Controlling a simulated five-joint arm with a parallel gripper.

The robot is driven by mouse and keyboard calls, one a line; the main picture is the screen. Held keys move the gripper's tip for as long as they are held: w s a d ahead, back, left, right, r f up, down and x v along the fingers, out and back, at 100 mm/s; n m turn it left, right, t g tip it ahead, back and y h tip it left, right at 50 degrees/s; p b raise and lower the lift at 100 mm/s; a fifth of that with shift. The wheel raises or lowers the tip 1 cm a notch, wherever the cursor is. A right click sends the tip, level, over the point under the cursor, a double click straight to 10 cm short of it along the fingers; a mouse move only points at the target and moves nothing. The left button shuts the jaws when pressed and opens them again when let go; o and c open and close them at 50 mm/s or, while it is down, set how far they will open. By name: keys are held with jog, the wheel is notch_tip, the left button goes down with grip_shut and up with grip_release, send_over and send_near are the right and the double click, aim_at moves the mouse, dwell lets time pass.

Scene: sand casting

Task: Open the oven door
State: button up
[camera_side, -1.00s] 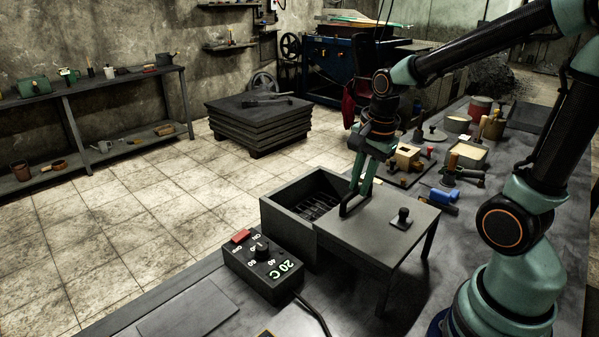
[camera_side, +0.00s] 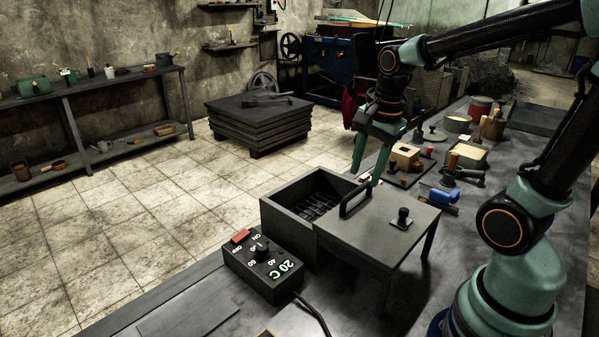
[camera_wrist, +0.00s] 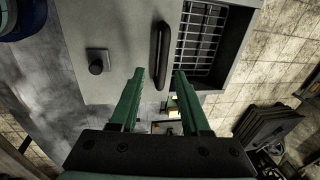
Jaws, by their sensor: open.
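The oven (camera_side: 285,235) is a dark grey box on the bench, its top partly uncovered so that the grate inside (camera_side: 318,203) shows. Its flat grey door (camera_side: 375,236) lies slid to the right of the opening and carries a dark bar handle (camera_side: 354,197) and a small knob (camera_side: 403,218). My gripper (camera_side: 368,178) is open and empty, just above and behind the handle, apart from it. In the wrist view the handle (camera_wrist: 160,55) lies ahead of the two green fingers (camera_wrist: 157,76), with the grate (camera_wrist: 198,40) to its right.
A control box (camera_side: 262,267) reading 20 C with a red switch stands at the oven's front left, its cable running along the bench. Behind the door are a blue-handled tool (camera_side: 444,196), a wooden block (camera_side: 405,156) and several pots and tools.

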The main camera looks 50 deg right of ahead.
notch_tip(320, 180, up, 8)
jog(key=s, duration=0.1)
jog(key=shift+s+a, duration=0.2)
jog(key=shift+s, duration=0.05)
jog(key=a+f+n+t, duration=0.3)
jog(key=a+n, duration=0.4)
jog(key=n, duration=1.1)
jog(key=shift+s+a+f+y, duration=0.15)
jog(key=shift+f+y, duration=0.15)
jog(key=shift+f, duration=0.35)
jog(key=shift+o, duration=0.2)
